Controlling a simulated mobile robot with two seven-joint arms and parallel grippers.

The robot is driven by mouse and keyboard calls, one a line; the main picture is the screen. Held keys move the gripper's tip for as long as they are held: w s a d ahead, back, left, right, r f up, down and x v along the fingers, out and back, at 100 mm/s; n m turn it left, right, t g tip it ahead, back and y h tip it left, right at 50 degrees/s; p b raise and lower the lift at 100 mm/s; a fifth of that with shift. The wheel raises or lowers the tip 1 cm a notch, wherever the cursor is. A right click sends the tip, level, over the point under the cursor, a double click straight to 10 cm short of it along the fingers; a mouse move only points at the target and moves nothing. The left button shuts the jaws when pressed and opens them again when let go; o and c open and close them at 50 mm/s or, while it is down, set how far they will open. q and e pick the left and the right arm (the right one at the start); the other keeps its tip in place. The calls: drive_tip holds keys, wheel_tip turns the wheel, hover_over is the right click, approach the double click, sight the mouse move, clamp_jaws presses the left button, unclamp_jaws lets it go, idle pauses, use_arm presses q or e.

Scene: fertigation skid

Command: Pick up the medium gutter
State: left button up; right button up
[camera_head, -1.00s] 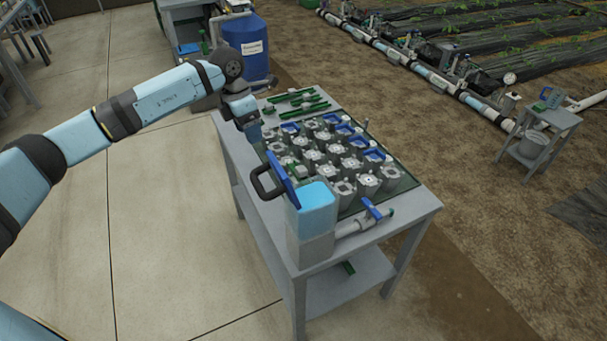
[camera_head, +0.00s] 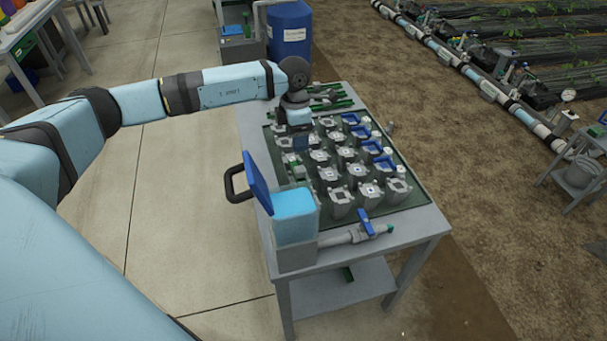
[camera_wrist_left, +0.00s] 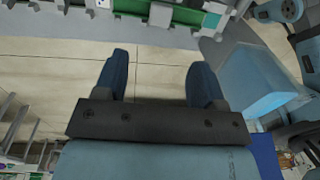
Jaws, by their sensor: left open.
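Several narrow green strips (camera_head: 330,104) lie side by side at the far end of the grey table, beyond the rows of grey parts. They look like the gutters, but I cannot tell which is the medium one, as my left arm partly hides them. My left gripper (camera_head: 299,138) points down over the left side of the grey parts, nearer than the strips. In the left wrist view its two blue fingers (camera_wrist_left: 158,63) are apart with nothing between them and pale floor beyond. My right gripper is not in view.
A light-blue container (camera_head: 294,215) with a raised blue lid and black handle stands at the table's near left corner. A pipe with a blue valve (camera_head: 366,223) lies beside it. A dark green tray (camera_head: 418,197) bears the grey parts. A blue barrel (camera_head: 289,35) stands behind.

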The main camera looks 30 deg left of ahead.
sight(299, 169)
use_arm(q)
drive_tip(key=f, duration=0.7)
drive_tip(key=f+p, duration=0.1)
drive_tip(key=f, duration=0.2)
drive_tip(key=shift+s+d+f, duration=0.25)
drive_tip(key=shift+d+f, duration=0.1)
drive_tip(key=shift+d, duration=0.05)
drive_tip(key=c, duration=1)
